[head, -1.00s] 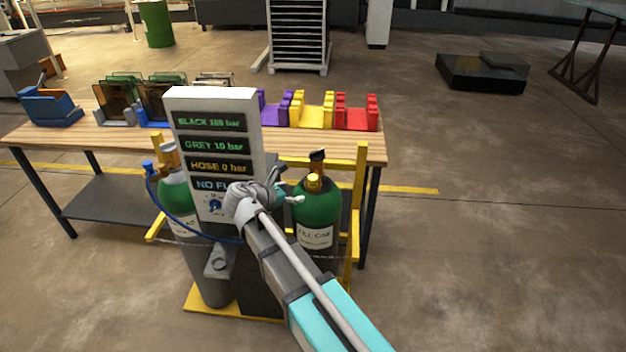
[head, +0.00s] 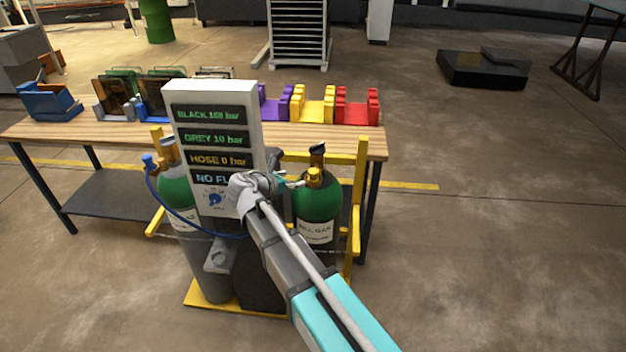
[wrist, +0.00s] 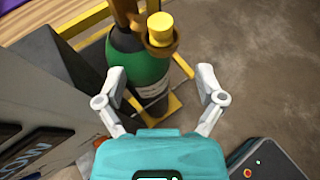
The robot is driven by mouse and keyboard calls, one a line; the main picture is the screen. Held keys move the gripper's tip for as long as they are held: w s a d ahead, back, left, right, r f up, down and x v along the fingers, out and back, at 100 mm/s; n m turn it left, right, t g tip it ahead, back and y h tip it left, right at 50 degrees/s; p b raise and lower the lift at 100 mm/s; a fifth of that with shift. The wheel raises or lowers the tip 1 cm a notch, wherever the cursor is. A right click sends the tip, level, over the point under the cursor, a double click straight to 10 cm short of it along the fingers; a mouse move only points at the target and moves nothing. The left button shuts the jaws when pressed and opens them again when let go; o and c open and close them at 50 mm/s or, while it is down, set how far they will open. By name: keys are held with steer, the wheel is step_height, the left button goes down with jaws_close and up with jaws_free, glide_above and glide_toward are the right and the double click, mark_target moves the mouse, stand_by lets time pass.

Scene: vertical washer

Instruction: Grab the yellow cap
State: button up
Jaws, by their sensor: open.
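The yellow cap (wrist: 160,24) sits on the brass valve at the top of the right green-shouldered cylinder (wrist: 138,66). In the head view the cap (head: 314,176) shows just right of my gripper (head: 292,183), with the cylinder (head: 317,203) below it. In the wrist view my gripper (wrist: 162,84) is open and empty. Its two fingers are spread left and right, with the cap beyond the fingertips, at the top of the picture. Nothing is between the fingers at the cap's height; I see no contact. In the head view my wrist hides part of the panel.
A grey display panel (head: 212,125) with a dial stands just left of my gripper. A second cylinder (head: 176,190) with a blue hose is behind its left side. The yellow cart frame (head: 361,190) rises on the right. A wooden table (head: 90,130) stands behind.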

mark_target(310, 173)
steer(key=shift+b+x, duration=0.7)
steer(key=shift+x, duration=1.75)
steer(key=shift+w, duration=0.1)
steer(key=shift+b+x, duration=0.95)
steer(key=shift+x, duration=1.6)
steer(key=shift+r, duration=0.1)
steer(key=shift+c, duration=0.3)
jaws_close()
steer(key=shift+r, duration=0.2)
